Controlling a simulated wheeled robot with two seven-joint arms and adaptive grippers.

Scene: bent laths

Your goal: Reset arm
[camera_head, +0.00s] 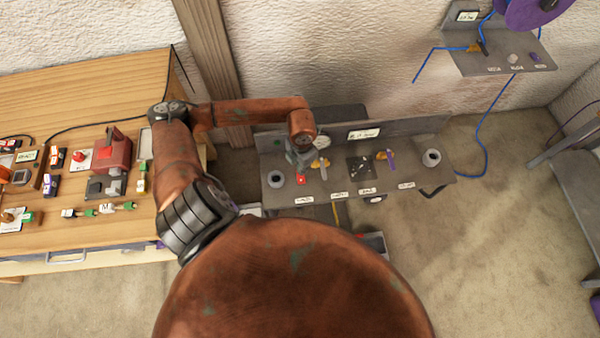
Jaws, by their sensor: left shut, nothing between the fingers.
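My left arm, copper-coloured with dark joints, rises from the lower middle, bends at the upper left and reaches right. Its wrist points down over a grey metal bench (321,190). My left gripper (303,163) is small and dark at the end of the wrist. It is shut and holds nothing. It is close above a red piece (300,180) on the bench; whether it touches anything there I cannot tell. My right gripper does not show.
A wooden table (95,88) with many small parts and a red device (112,152) stands at the left. The bench also carries a dark square plate (360,167) and a round grey cup (432,157). A wall shelf (515,58) with a purple spool (532,10) is at the upper right.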

